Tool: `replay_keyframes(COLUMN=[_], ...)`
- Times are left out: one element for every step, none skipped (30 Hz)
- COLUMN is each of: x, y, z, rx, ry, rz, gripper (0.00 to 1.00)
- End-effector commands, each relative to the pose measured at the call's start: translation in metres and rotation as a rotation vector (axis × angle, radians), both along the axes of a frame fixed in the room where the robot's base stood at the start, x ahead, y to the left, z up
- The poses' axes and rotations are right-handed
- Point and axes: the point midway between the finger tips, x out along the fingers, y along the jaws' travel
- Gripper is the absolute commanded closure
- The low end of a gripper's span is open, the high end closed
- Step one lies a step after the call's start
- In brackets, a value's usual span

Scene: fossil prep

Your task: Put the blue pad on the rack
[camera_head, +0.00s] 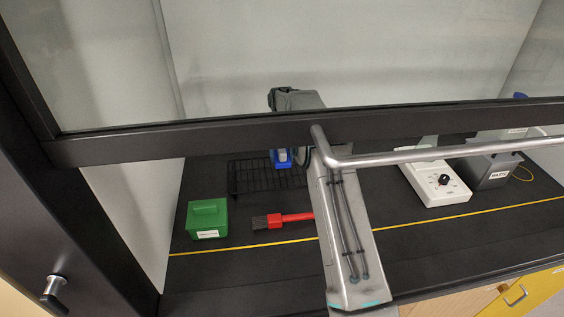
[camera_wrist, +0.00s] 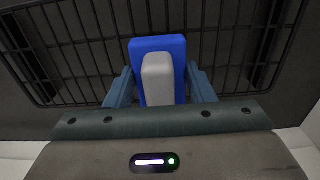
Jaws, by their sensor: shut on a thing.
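The blue pad (camera_wrist: 176,44) has a grey block-shaped grip on its face. My gripper (camera_wrist: 160,88) is shut on the pad, with a finger on each side of the grey part. In the wrist view the black wire rack (camera_wrist: 98,30) lies behind the pad. In the head view the blue pad (camera_head: 282,164) shows over the right part of the rack (camera_head: 245,178), below the dark sash bar. Whether the pad touches the rack I cannot tell. My gripper is mostly hidden behind the bar and my arm there.
A green box (camera_head: 207,219) and a red-handled brush (camera_head: 290,217) lie in front of the rack. A white device with a knob (camera_head: 436,184) and a grey waste bin (camera_head: 490,170) stand at right. The sash bar (camera_head: 200,139) and a metal rail (camera_head: 440,152) cross the opening.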

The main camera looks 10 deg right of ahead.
Motion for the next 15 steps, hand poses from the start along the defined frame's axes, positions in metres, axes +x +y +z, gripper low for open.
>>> replay_keyframes(x=[-0.001, -0.001, -0.001, -0.001, -0.001, -0.001, -0.001, 0.000, 0.000, 0.000, 0.000, 0.000, 0.000, 0.000, 0.000], y=[0.000, 0.000, 0.000, 0.000, 0.000, 0.000, 0.000, 0.000, 0.000, 0.000, 0.000, 0.000, 0.000, 0.000, 0.000], z=[-0.006, -0.010, -0.017, -0.021, -0.025, -0.030, -0.033, -0.035, -0.037, -0.038, -0.038, -0.038, -0.038, -0.038, -0.038], rx=[0.000, 0.000, 0.000, 0.000, 0.000, 0.000, 0.000, 0.000, 0.000, 0.000, 0.000, 0.000, 0.000, 0.000, 0.000], ry=[0.004, 0.005, 0.007, 0.005, 0.006, 0.005, 0.004, 0.003, 0.002, 0.002, 0.001, 0.001, 0.001, 0.001, 0.001], rz=[0.000, 0.000, 0.000, 0.000, 0.000, 0.000, 0.000, 0.000, 0.000, 0.000, 0.000, 0.000, 0.000, 0.000, 0.000], gripper=[0.84, 0.84, 0.84, 0.84, 0.84, 0.84, 0.84, 0.84, 0.84, 0.84, 0.84, 0.84, 0.84, 0.84, 0.84])
